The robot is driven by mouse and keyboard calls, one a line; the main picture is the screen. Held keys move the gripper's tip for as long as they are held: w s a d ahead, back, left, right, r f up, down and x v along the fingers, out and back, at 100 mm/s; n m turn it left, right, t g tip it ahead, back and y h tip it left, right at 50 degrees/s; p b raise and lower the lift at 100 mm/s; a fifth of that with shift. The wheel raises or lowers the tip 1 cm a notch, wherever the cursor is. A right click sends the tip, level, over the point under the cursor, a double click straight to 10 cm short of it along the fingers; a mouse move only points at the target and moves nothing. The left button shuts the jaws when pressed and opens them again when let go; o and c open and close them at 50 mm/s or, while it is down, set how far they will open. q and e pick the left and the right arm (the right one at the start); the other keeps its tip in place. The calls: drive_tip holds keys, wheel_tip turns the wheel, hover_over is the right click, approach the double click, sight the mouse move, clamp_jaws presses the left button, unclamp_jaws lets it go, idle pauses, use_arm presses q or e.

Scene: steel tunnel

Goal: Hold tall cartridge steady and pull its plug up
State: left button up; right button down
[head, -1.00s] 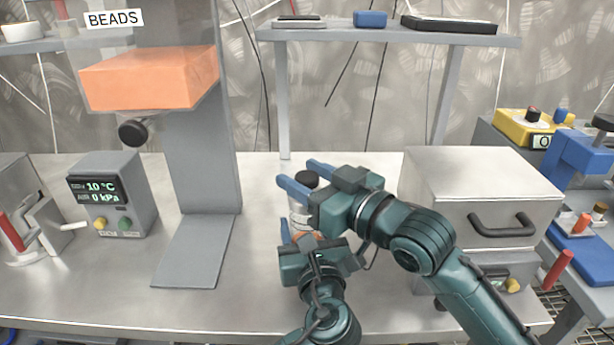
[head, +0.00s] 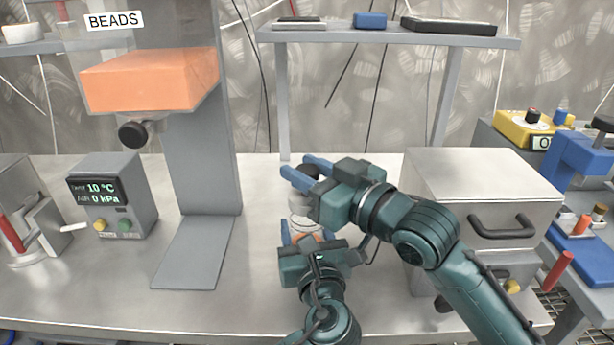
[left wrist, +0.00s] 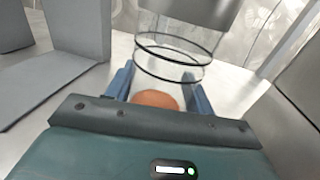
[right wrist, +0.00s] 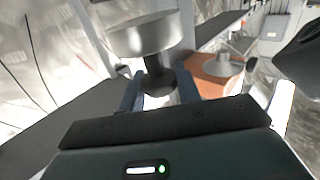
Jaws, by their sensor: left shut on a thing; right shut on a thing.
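The tall cartridge stands on the steel bench, mostly hidden behind my grippers in the head view. Its clear wall with two dark rings (left wrist: 172,58) shows in the left wrist view, with an orange part (left wrist: 155,99) between the fingers. My left gripper (head: 307,234) is shut on the cartridge low down. The plug has a black knob (right wrist: 158,82) and a grey metal body (right wrist: 146,36). My right gripper (head: 298,168) is shut on the knob, directly above the left gripper. A pale section (head: 301,204) shows between the two grippers. The plug's lower end is hard to make out.
A grey stand with an orange hopper (head: 150,80) rises to the left, beside a display box (head: 112,193). A steel box with a handle (head: 480,190) is close on the right. A shelf (head: 385,37) spans behind. The bench between stand and grippers is clear.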

drive_tip(key=c, duration=1)
unclamp_jaws()
drive_tip(key=shift+f, duration=0.1)
drive_tip(key=v, duration=1.2)
use_arm(q)
drive_tip(key=o, duration=1.2)
drive_tip(key=shift+c, duration=0.2)
